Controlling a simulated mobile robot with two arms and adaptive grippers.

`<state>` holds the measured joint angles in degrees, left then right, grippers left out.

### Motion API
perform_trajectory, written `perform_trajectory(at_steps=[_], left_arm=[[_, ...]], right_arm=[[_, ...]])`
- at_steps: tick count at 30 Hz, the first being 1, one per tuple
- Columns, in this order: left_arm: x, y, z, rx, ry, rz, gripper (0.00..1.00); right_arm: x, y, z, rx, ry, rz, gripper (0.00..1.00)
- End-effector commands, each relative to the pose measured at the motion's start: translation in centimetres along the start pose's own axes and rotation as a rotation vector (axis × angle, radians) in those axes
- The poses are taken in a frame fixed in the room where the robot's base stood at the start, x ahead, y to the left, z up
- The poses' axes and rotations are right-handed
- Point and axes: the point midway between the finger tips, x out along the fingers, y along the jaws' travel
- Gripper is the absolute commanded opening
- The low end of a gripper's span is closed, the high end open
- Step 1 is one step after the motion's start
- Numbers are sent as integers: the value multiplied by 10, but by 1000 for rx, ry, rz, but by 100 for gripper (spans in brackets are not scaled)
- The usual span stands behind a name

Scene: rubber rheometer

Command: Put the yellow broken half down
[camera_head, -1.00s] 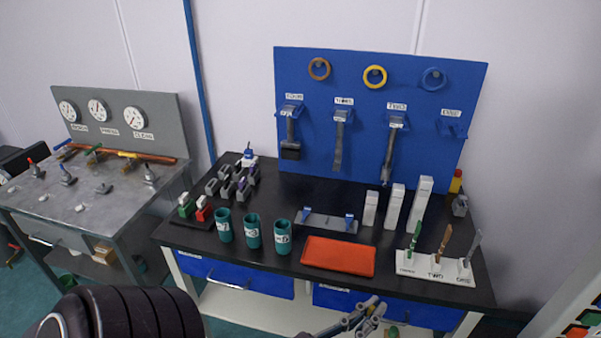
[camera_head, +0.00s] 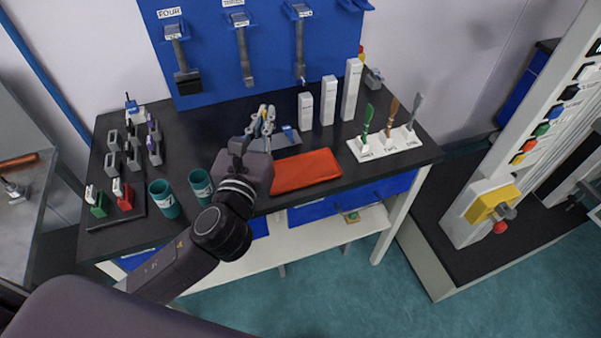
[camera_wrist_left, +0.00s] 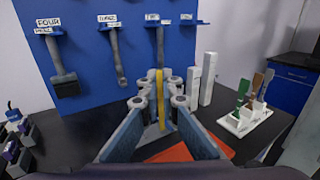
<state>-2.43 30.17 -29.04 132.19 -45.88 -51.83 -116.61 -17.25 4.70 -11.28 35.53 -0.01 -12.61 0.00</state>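My left gripper (camera_head: 262,124) is over the black bench, just behind and left of the orange tray (camera_head: 305,170). Whether the strip's lower end touches anything is hidden. My right gripper is not in view.
Teal cups (camera_head: 164,199) stand left of my arm. White blocks (camera_head: 328,100) and a white stand (camera_head: 385,143) with green, brown and grey pieces are to the right. A blue tool board (camera_head: 270,50) rises behind. A machine with a yellow block (camera_head: 493,203) stands right.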

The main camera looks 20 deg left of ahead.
Motion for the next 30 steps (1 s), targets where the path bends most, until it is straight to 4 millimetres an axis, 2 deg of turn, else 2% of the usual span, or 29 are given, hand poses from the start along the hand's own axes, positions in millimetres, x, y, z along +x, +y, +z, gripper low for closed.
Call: perform_trajectory(at_steps=[1,6,10,13,17,21,27,30], left_arm=[[13,-3,8,-1,-6,-6,0],[40,-15,28,9,4,-36,0],[50,-20,37,16,10,-51,0],[52,-22,31,17,16,-56,0],[52,-21,3,18,23,-56,0],[51,-21,-36,16,22,-55,0],[50,-20,-88,17,20,-56,0],[50,-19,-106,16,18,-55,0]], right_arm=[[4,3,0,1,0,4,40],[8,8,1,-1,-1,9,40],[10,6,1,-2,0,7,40],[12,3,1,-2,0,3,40],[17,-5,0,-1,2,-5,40],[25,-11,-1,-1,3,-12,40],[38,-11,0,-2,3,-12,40],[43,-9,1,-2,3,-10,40]])
